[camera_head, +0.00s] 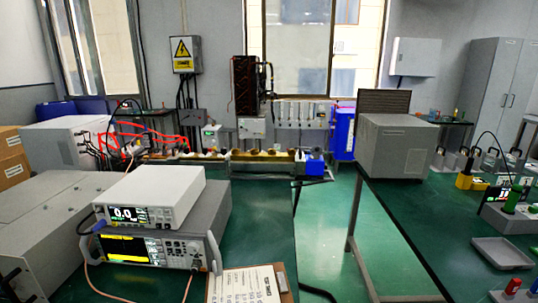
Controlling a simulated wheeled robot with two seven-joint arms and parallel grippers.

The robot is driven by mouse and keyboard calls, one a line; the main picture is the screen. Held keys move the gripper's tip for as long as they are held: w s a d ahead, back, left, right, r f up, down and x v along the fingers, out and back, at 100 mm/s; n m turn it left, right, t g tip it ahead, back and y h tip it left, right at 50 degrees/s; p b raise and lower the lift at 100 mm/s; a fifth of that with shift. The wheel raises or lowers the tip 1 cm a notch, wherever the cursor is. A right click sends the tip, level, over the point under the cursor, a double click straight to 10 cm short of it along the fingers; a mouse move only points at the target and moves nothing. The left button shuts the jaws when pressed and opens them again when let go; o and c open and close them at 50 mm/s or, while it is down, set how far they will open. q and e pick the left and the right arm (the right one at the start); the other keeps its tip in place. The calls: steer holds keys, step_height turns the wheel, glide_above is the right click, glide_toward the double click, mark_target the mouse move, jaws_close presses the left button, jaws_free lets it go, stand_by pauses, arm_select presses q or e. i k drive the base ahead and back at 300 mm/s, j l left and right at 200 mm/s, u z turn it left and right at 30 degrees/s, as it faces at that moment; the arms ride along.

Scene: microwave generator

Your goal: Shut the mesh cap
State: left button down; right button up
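A grey box (392,152) stands on the green-topped table right of centre. A dark panel with fine horizontal lines, which looks like the mesh cap (384,102), stands upright along the back edge of the box's top. The cap looks raised, at a steep angle to the box top. The hinge line between cap and box is too small to make out. Neither of my grippers shows in the head view, and nothing touches the cap.
Stacked instruments (150,195) and a clipboard (248,284) sit on the left bench. A grey tray (501,253) and small bottles lie on the right table. The green floor (330,225) between the tables is mostly open, with a table leg (354,205) there.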

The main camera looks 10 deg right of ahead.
mark_target(316, 150)
steer(key=i+l+u, duration=0.1)
steer(key=l+u, duration=1.65)
steer(key=i+l+u, duration=0.1)
steer(key=l+u, duration=0.2)
steer(key=l, duration=0.55)
steer(key=l+u, duration=0.3)
steer(key=l, duration=0.5)
steer(key=l+z, duration=0.3)
steer(key=l, duration=0.2)
steer(key=i+l+z, duration=0.25)
steer(key=l, duration=0.2)
steer(key=l+z, duration=0.15)
steer(key=z, duration=0.25)
steer(key=l+z, duration=0.15)
steer(key=z, duration=0.25)
steer(key=l+z, duration=0.15)
steer(key=z, duration=0.25)
steer(key=i, duration=0.25)
steer(key=k, duration=0.2)
